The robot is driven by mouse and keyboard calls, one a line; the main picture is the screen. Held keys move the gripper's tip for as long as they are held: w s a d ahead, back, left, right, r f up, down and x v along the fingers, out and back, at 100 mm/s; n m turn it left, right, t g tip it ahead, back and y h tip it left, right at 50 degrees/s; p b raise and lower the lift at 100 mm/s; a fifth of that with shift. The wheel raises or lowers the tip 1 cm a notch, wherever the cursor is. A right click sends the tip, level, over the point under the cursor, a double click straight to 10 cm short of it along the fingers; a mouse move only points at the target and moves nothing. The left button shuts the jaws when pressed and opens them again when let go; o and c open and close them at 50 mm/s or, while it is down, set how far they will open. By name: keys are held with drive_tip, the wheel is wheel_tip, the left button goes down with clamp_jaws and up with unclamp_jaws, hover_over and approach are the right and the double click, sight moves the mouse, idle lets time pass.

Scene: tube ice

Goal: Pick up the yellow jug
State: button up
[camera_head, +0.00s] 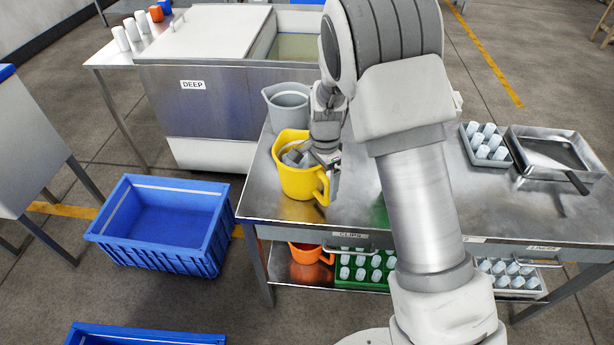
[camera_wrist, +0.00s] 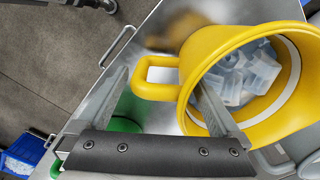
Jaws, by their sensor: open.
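The yellow jug (camera_head: 298,182) stands upright near the left end of the metal table (camera_head: 400,212) in the head view, with clear ice-like pieces inside. Its handle faces the right front. In the wrist view the yellow jug (camera_wrist: 195,65) fills the right side, with its handle to the left. My gripper (camera_head: 328,165) is at the handle side of the jug. In the wrist view my gripper (camera_wrist: 162,78) is open, one finger left of the handle and the other overlapping the jug's mouth. I cannot tell whether either finger touches the jug.
A grey jug (camera_head: 287,105) stands just behind the yellow one. An orange jug (camera_head: 308,253) sits on the lower shelf. A blue crate (camera_head: 165,225) is on the floor at left.

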drive_tip(key=shift+f, duration=0.15)
drive_tip(key=shift+c, duration=0.3)
drive_tip(key=c, duration=1.4)
drive_tip(key=shift+w, duration=0.1)
clamp_jaws()
drive_tip(key=shift+r, duration=0.2)
